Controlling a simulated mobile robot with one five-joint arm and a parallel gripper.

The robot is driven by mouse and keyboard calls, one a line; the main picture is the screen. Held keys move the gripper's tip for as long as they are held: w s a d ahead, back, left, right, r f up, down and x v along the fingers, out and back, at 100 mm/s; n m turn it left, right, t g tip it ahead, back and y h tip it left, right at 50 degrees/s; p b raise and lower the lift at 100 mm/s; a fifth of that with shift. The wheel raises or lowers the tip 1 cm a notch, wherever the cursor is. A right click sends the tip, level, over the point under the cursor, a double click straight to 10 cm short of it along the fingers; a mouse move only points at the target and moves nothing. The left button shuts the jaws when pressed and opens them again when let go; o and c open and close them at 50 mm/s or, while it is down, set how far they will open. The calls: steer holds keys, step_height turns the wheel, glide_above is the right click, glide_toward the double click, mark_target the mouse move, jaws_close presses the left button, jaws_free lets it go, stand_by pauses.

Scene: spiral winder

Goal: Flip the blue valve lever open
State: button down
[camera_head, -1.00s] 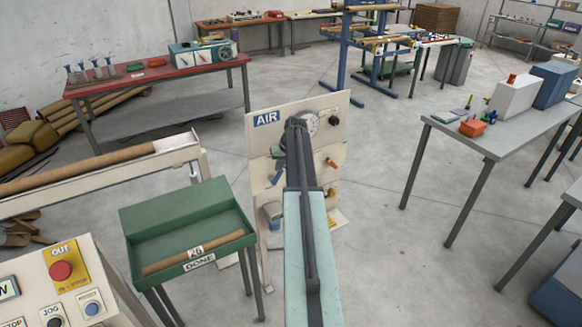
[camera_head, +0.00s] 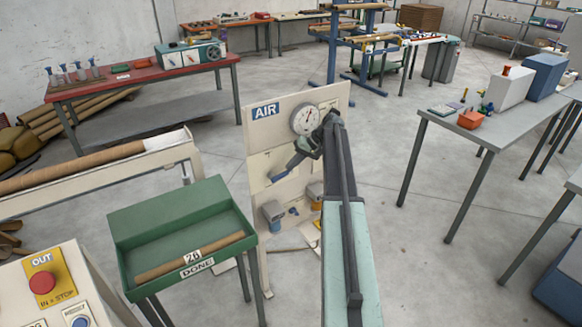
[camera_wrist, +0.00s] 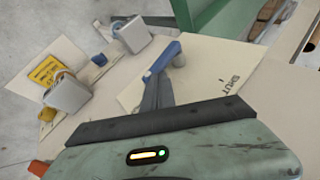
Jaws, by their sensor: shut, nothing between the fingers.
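The white AIR board (camera_head: 259,135) stands ahead of me in the head view, with a round gauge near its top. The blue valve lever (camera_head: 280,176) sits low on a pale plate on the board. In the wrist view the blue lever (camera_wrist: 163,57) slants up to the right beside its grey pivot, and SHUT is printed on the plate to its right. My gripper (camera_head: 299,154) is shut and empty, just up and right of the lever in the head view. In the wrist view my gripper (camera_wrist: 157,88) overlaps the lever's near end; I cannot tell whether they touch.
Below the lever are grey boxes (camera_head: 272,211) and a yellow tag, with the tag (camera_wrist: 45,71) clearer in the wrist view. A green DONE tray (camera_head: 128,228) stands left of the board. A grey table (camera_head: 462,128) stands right, with open floor between.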

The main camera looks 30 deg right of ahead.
steer(key=shift+d+f+b, duration=0.25)
steer(key=shift+f+b, duration=0.55)
steer(key=shift+f, duration=0.15)
steer(key=shift+s+f, duration=0.15)
steer(key=shift+s, duration=0.15)
step_height(320, 180, up, 6)
steer(key=p, duration=0.6)
steer(key=s+d+r+p, duration=0.3)
steer(key=d, duration=0.5)
steer(key=shift+s+r, duration=0.15)
